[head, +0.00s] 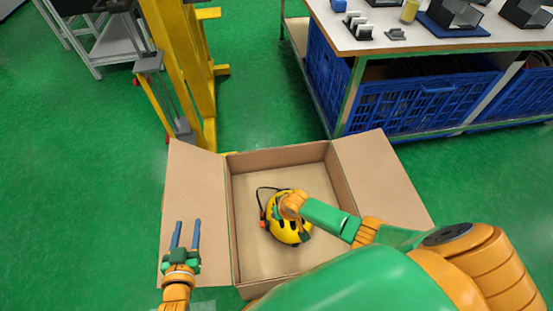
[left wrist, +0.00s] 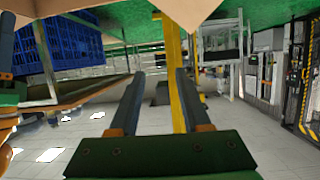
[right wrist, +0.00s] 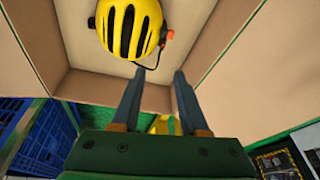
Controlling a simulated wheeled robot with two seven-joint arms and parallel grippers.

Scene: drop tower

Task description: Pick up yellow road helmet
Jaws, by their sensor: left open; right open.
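The yellow road helmet (head: 289,232) with black vents and a dark strap lies on the floor of an open cardboard box (head: 250,259). It also shows at the top of the right wrist view (right wrist: 128,30). My right arm reaches over the box, and its wrist covers part of the helmet in the head view. My right gripper (right wrist: 155,77) is open and empty, its fingers apart, with the helmet beyond the fingertips; contact cannot be made out. My left gripper (head: 187,223) is open and empty over the box's left flap.
A yellow post structure (head: 184,65) stands behind the box at the left. A workbench (head: 450,40) with blue crates (head: 385,105) under it stands at the back right. The box flaps spread out to the left and right. Green floor is clear at the far left.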

